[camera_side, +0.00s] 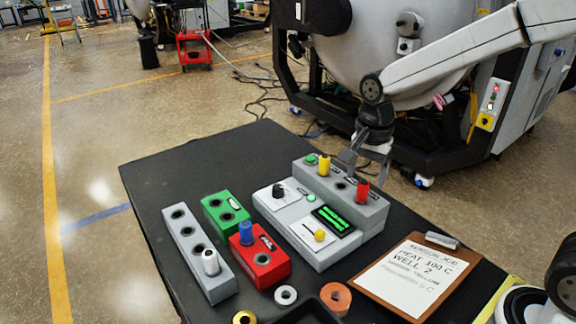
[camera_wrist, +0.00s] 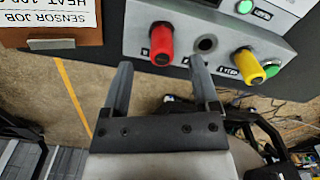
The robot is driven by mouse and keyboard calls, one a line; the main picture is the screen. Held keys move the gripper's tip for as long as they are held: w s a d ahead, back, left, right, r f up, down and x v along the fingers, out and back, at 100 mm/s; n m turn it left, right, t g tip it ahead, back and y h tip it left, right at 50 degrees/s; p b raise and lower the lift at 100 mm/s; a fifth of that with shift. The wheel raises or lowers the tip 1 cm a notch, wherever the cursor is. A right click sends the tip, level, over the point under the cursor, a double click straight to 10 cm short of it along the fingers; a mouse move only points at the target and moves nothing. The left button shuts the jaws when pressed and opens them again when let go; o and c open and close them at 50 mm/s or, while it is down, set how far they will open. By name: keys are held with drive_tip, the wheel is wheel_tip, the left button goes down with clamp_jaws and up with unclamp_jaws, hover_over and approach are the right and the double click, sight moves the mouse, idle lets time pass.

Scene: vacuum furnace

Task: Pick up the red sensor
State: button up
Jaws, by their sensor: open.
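The red sensor (camera_side: 362,190) stands upright in the right-hand well of the raised back block of a grey control unit (camera_side: 355,212). It also shows in the wrist view (camera_wrist: 160,45), just beyond the gap between my fingertips. My gripper (camera_side: 364,170) is open and empty, just behind and above the red sensor. In the wrist view my fingers (camera_wrist: 160,72) lie on either side of the sensor's line and appear apart from it. A yellow sensor (camera_side: 323,165) stands in the left well of the same block, with an empty well between them.
A blue sensor (camera_side: 246,233) stands in a red block (camera_side: 272,262). A white sensor (camera_side: 210,262) stands in a grey rack (camera_side: 185,240). A green block (camera_side: 222,205) is empty. A clipboard (camera_side: 412,275) lies right of the unit. The black table (camera_side: 160,165) is bare at back left.

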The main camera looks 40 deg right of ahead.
sight(365, 182)
drive_tip(key=shift+w+f, duration=0.1)
drive_tip(key=shift+f, duration=2.3)
clamp_jaws()
